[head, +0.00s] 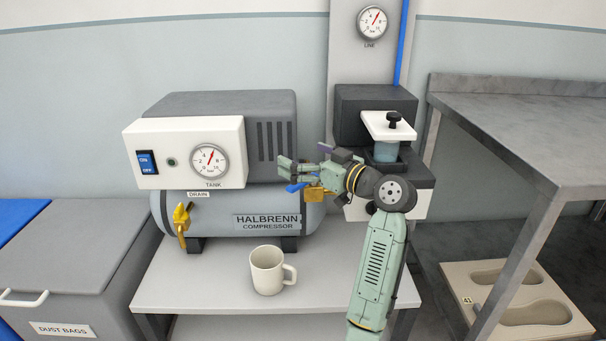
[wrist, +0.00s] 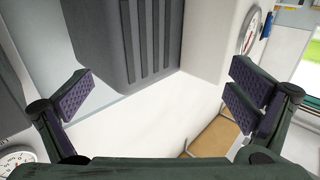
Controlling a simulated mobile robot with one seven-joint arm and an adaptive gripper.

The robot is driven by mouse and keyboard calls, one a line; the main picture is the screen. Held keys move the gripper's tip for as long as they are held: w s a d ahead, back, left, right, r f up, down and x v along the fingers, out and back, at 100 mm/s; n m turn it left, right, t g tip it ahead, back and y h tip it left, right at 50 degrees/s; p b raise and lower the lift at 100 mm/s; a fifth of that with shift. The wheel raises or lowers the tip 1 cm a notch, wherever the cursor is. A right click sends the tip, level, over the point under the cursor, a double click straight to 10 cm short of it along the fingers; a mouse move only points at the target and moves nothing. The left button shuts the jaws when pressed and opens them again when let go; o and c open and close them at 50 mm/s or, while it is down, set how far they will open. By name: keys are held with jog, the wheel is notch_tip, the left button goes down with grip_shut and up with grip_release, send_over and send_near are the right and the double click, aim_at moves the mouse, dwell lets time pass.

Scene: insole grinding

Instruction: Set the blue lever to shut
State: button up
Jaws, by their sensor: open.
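The blue lever (head: 296,187) shows in the head view at the right end of the compressor's tank, with a brass valve body (head: 315,193) beside it. Its handle points left and looks close to level. My gripper (head: 290,168) is just above the lever in the head view, its fingers pointing left and partly covering the valve area. In the wrist view the two fingers of my gripper (wrist: 160,95) are wide apart with nothing between them. The lever does not show in the wrist view, and I cannot tell whether a finger touches it.
The compressor tank (head: 225,207) carries a yellow drain tap (head: 182,222). A cream mug (head: 268,270) stands on the bench (head: 190,292) in front. A filter unit with a white bracket (head: 380,125) is right of my gripper. A metal table (head: 510,125) stands farther right.

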jog(key=shift+r, duration=1.55)
jog(key=shift+c, duration=0.4)
